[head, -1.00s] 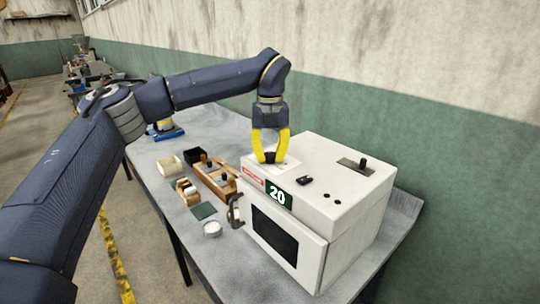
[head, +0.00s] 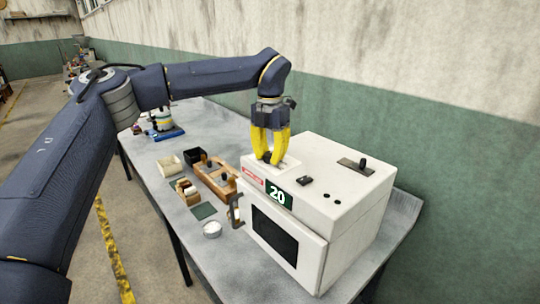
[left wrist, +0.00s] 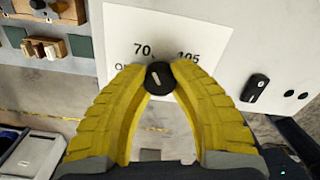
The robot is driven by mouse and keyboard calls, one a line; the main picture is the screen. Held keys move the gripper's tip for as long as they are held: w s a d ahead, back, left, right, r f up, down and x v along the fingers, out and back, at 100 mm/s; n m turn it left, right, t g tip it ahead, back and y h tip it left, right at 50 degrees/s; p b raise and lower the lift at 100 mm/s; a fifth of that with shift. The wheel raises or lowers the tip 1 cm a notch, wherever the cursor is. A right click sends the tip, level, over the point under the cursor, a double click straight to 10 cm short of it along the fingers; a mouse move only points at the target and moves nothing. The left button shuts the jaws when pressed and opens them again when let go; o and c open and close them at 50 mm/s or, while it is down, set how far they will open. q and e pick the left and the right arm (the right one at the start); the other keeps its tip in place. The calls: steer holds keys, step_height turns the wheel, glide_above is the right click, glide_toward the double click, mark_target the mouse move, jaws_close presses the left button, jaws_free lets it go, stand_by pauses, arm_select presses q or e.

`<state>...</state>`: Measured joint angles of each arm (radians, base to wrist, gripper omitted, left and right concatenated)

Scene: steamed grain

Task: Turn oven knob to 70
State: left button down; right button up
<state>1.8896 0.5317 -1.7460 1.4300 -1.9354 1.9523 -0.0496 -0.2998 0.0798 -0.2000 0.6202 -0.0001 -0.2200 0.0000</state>
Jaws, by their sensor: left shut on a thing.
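The white oven (head: 345,205) stands on the grey table, with a display (head: 278,197) reading 20 on its front edge. My left gripper (head: 269,160), with yellow fingers, is above the oven's top front corner. In the left wrist view its fingertips are shut on the black oven knob (left wrist: 160,78), one on each side. The knob carries a pale line mark, slightly tilted. Its white dial plate (left wrist: 120,35) shows 70 and 105; another label is partly hidden by the left finger. My right gripper is not in view.
A small black switch (head: 306,180) and a metal plate with a black knob (head: 362,163) are on the oven top. The wall is behind.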

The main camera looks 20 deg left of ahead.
mark_target(271, 154)
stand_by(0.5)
arm_select(q)
steer(key=c, duration=1)
jaws_free()
step_height(271, 154, up, 12)
steer(key=shift+d, duration=0.1)
